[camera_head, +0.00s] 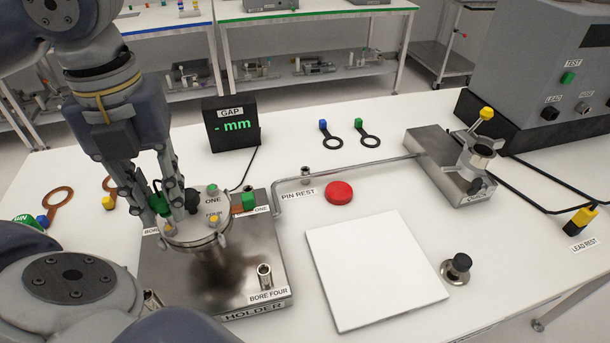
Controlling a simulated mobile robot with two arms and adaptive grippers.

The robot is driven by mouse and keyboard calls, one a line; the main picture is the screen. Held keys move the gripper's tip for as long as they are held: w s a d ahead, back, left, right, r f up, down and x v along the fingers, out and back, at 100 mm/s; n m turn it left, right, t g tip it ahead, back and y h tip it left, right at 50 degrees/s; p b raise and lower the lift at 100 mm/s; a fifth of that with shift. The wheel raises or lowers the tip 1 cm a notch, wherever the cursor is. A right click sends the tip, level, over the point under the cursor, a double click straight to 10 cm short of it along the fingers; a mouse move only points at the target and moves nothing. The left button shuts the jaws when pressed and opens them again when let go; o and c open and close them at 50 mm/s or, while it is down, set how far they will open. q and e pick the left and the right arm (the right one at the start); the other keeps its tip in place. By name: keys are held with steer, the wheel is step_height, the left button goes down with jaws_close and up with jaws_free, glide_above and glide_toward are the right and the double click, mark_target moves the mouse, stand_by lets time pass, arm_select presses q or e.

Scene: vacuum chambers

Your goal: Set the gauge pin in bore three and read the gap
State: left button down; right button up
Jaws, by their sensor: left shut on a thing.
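My left gripper (165,212) points down over the steel holder (215,275), at the round metal lid (195,236). It is shut on a small green-topped piece (158,204), largely hidden by the fingers; I cannot tell whether this is the gauge pin. The bore four socket (265,272) stands at the holder's front right. The bore three label is not readable, and a partly covered bore label shows at the left. The gap display (231,125) reads "- mm", with no number. The pin rest (305,174) is a small metal socket behind its label. My right gripper is out of view.
A white pad (375,270) lies right of the holder, with a red disc (339,192) behind it. A black-topped knob (458,266) stands at the right. A steel block with a clamp (430,160) joins a thin pipe. Black cables run near the lead rest (580,222).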

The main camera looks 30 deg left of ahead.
arm_select(q)
steer(key=shift+s+f+b, duration=0.2)
steer(key=shift+s+b, duration=0.15)
steer(key=shift+s, duration=0.1)
steer(key=s+b, duration=0.4)
steer(key=s, duration=0.3)
steer(key=shift+s+a+r+b, duration=0.15)
steer(key=shift+s+b, duration=0.1)
steer(key=shift+b, duration=0.1)
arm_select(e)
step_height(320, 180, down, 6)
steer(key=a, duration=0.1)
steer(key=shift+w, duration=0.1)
arm_select(q)
steer(key=w+p, duration=0.2)
steer(key=w, duration=0.1)
steer(key=w+p, duration=0.5)
steer(key=w, duration=0.1)
steer(key=shift+w+d+r+p, duration=0.2)
steer(key=shift+d+r+p, duration=0.05)
steer(key=shift+r+p, duration=0.1)
steer(key=shift+w+f+p, duration=0.2)
steer(key=shift+w+p, duration=0.45)
steer(key=shift+w, duration=0.2)
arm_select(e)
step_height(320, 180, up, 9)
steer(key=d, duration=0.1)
